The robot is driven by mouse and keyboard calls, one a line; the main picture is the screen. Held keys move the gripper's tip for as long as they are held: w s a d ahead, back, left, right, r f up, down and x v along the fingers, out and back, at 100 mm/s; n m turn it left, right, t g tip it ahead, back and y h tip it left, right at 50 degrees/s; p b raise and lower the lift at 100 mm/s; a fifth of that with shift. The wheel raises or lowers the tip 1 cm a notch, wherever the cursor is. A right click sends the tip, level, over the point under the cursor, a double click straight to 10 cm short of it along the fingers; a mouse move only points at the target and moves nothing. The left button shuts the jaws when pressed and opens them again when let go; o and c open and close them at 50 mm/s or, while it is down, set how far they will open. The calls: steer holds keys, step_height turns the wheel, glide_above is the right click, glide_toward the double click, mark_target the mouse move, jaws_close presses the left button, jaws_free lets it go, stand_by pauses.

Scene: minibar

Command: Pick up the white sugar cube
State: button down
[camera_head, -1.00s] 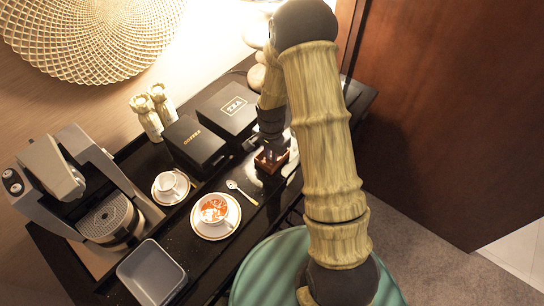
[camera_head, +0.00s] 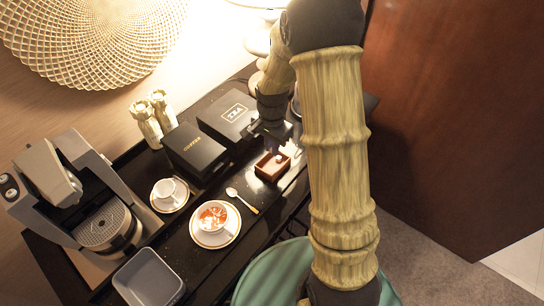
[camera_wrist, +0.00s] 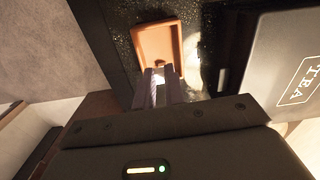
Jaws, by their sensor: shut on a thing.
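A small brown open box (camera_head: 268,173) stands on the black counter in the head view. It also shows beyond the fingertips in the wrist view (camera_wrist: 146,42), with a small dark spot near its near end. My gripper (camera_wrist: 160,76) is shut on the white sugar cube (camera_wrist: 160,79), a small bright patch between the two fingers. The fingers hide most of the cube. In the head view my gripper (camera_head: 280,152) is above the box, and the cube is too small there to make out clearly.
Black COFFEE (camera_head: 193,150) and TEA (camera_head: 228,115) boxes stand left of my gripper.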

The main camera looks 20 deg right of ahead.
step_height(320, 180, up, 2)
steer(key=shift+r, duration=0.25)
steer(key=shift+d+f, duration=0.1)
stand_by(0.4)
